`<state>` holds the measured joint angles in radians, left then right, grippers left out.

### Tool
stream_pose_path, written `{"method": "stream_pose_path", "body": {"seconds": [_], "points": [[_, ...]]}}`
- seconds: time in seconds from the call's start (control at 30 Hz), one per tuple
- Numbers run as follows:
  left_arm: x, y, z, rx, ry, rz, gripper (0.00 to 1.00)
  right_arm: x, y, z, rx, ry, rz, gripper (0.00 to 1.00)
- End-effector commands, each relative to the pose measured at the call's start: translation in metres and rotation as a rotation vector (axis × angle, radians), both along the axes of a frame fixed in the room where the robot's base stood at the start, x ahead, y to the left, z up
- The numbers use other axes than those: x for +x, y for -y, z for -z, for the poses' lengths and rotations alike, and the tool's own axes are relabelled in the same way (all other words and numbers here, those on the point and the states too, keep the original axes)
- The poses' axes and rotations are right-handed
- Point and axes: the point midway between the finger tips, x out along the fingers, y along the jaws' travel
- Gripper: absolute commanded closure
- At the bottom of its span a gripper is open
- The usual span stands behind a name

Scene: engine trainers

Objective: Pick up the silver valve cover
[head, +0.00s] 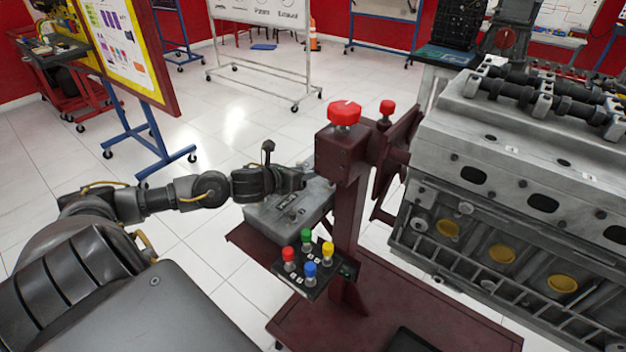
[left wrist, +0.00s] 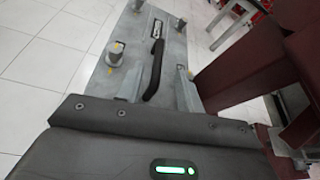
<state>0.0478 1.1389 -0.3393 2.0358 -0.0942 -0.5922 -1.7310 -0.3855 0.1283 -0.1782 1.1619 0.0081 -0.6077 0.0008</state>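The silver valve cover (head: 268,218) is a flat grey box on a dark red shelf of the engine stand; its top fills much of the left wrist view (left wrist: 105,82). My right gripper is not in view.
The dark red stand post (head: 345,215) with a red knob (head: 344,112) is close right of the cover. A panel of coloured knobs (head: 309,277) sits in front. A large grey engine (head: 520,150) stands right. The floor left of the cover is open.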

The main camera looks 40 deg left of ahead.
Motion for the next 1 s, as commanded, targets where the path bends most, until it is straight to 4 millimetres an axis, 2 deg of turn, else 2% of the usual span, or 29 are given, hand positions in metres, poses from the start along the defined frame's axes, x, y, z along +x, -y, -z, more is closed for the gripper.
{"method": "stream_pose_path", "body": {"seconds": [0.23, 0.57, 0.83, 1.0], "points": [[0.031, -0.001, 0.016, -0.003, 0.003, -0.002, 0.63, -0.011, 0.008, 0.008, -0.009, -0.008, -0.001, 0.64], [0.038, 0.0, 0.021, 0.0, 0.0, 0.0, 0.63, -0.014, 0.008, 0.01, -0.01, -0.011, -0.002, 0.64], [0.037, 0.0, 0.021, -0.001, 0.0, 0.0, 0.98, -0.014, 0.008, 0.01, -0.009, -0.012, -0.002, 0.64], [0.037, 0.0, 0.021, -0.001, 0.001, -0.001, 1.0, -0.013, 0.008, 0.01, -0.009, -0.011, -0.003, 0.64]]}}
